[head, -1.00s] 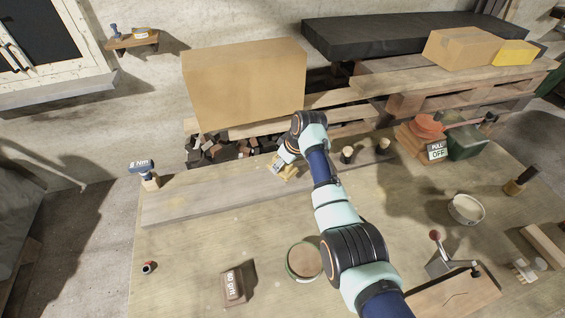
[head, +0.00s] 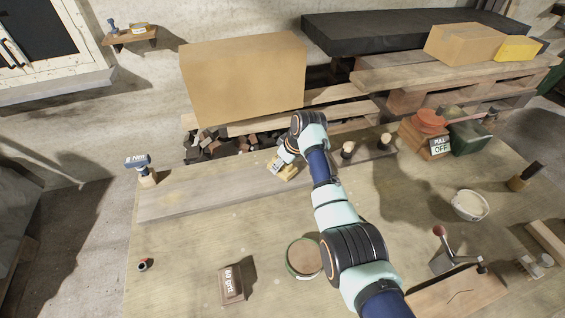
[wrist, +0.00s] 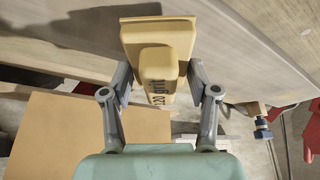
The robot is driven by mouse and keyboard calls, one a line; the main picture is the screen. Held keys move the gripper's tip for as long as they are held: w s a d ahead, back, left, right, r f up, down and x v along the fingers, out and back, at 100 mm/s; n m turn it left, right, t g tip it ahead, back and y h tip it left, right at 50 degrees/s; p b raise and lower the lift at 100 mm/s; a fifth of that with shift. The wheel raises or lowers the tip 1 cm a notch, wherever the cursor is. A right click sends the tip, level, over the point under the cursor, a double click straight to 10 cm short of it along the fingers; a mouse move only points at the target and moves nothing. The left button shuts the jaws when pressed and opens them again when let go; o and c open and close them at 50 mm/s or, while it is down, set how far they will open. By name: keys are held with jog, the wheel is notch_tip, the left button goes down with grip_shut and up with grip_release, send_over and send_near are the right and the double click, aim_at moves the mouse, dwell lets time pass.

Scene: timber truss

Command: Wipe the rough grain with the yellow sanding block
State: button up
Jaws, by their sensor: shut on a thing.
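The yellow sanding block (wrist: 158,50) has a raised grip with dark grit lettering, partly readable in the wrist view. My gripper (wrist: 160,92) is shut on that grip, one finger on each side. In the head view, my gripper (head: 281,160) holds the block (head: 286,173) over the long timber board (head: 205,190) along the back of the bench. The block appears to rest on the board, but contact is hard to tell. A darker brown area (wrist: 95,28) shows left of the block in the wrist view; whether it is rough grain or shadow is unclear.
A brown block marked 60 grit (head: 230,285) and a round tin (head: 303,260) lie in front on the bench (head: 190,245). A blue tool (head: 137,162) stands at the board's left end.

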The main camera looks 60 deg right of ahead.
jog(key=shift+f+b, duration=0.45)
jog(key=shift+f, duration=0.4)
jog(key=shift+s+d+r, duration=0.15)
jog(key=shift+s+d, duration=1.15)
jog(key=shift+s, duration=0.05)
jog(key=shift+s, duration=0.1)
